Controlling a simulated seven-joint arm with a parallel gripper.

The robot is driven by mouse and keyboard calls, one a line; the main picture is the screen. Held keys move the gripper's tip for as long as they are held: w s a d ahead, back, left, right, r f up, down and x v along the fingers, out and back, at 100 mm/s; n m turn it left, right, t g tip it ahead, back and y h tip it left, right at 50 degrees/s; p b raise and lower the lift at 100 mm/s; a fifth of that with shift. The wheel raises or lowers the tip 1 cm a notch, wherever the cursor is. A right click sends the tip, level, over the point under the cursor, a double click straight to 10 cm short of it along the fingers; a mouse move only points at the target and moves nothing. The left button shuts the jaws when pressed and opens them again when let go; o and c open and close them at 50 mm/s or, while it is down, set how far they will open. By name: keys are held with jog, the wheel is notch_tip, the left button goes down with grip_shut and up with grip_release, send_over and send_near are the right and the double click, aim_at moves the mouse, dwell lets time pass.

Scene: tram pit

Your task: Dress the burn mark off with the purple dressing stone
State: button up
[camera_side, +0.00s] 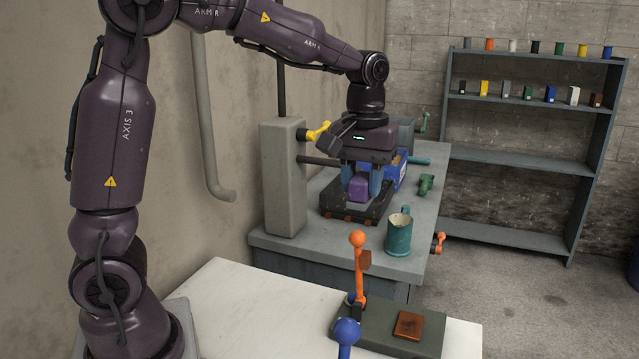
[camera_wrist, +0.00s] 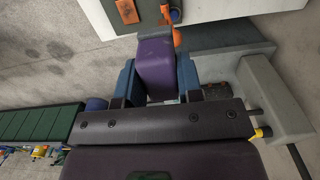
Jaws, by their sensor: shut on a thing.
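The purple dressing stone (camera_side: 358,188) is a block held between the blue fingers of my gripper (camera_side: 361,184). It is over a dark tray (camera_side: 343,213) on the grey bench; I cannot tell whether it touches the tray. In the wrist view the stone (camera_wrist: 155,65) fills the gap between both fingers (camera_wrist: 157,76). A copper-brown plate (camera_side: 409,325) lies on a dark green board (camera_side: 376,338) on the white table in front. It also shows at the top of the wrist view (camera_wrist: 127,11). I cannot make out a burn mark on it.
An orange-knobbed lever (camera_side: 359,268) stands on the board, with a blue-knobbed lever (camera_side: 346,332) in front. A teal mug (camera_side: 398,235) and a blue bin (camera_side: 399,172) are on the bench (camera_side: 310,239). A grey post with a yellow lever (camera_side: 318,131) stands left of my gripper.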

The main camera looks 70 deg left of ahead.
jog(key=w+d+f, duration=0.1)
jog(key=w+d, duration=0.5)
jog(key=w, duration=0.2)
jog(key=shift+w+d+f, duration=0.1)
jog(key=shift+d+f, duration=0.05)
jog(key=shift+f, duration=12.3)
jog(key=shift+w+a+f, duration=0.25)
jog(key=shift+f, duration=0.4)
jog(key=shift+w+a, duration=2.15)
jog(key=shift+s+d, duration=2.45)
jog(key=shift+d, duration=0.05)
notch_tip(320, 180, up, 8)
jog(key=shift+f, duration=0.1)
